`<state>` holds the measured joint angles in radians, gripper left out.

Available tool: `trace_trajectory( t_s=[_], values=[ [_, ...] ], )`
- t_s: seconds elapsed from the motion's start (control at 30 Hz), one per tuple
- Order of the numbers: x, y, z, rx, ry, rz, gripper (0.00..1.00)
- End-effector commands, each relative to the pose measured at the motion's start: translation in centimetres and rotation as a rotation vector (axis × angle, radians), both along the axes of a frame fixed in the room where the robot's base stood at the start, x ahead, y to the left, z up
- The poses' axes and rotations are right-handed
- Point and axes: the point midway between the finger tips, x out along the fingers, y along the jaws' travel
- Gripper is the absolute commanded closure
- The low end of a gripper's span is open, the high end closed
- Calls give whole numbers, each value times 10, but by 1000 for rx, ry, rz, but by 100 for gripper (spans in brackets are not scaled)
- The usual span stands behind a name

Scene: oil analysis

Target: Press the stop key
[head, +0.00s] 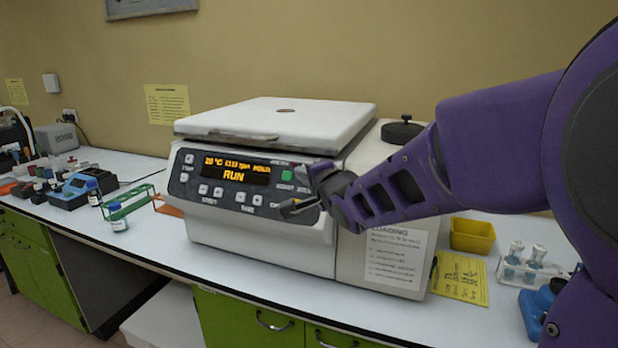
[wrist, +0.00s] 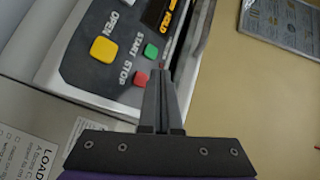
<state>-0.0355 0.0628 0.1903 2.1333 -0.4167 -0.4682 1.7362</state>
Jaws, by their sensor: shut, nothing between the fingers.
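The stop key (wrist: 140,78) is a small red key on the centrifuge's dark control panel (wrist: 85,68), labelled STOP in the wrist view. My gripper (wrist: 163,74) is shut and empty, and its fingertips show just right of the red key. I cannot tell whether they touch the panel. The green start key (wrist: 151,51) and the larger yellow open key (wrist: 103,49) are nearby.
The centrifuge's white lid (head: 280,118) is closed. A yellow tray (head: 472,236) and a rack of vials (head: 532,268) stand to the right on the bench. A green tube rack (head: 130,200) stands to the left. The wall is behind.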

Motion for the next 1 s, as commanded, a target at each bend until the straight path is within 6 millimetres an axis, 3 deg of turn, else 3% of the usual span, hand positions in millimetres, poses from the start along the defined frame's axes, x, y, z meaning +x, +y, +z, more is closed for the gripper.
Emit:
trace_trajectory(
  t_s=[0.33,1.0],
  values=[
    [-24,9,17,-1,0,0,100],
    [-25,11,17,-7,-5,5,100]
  ],
)
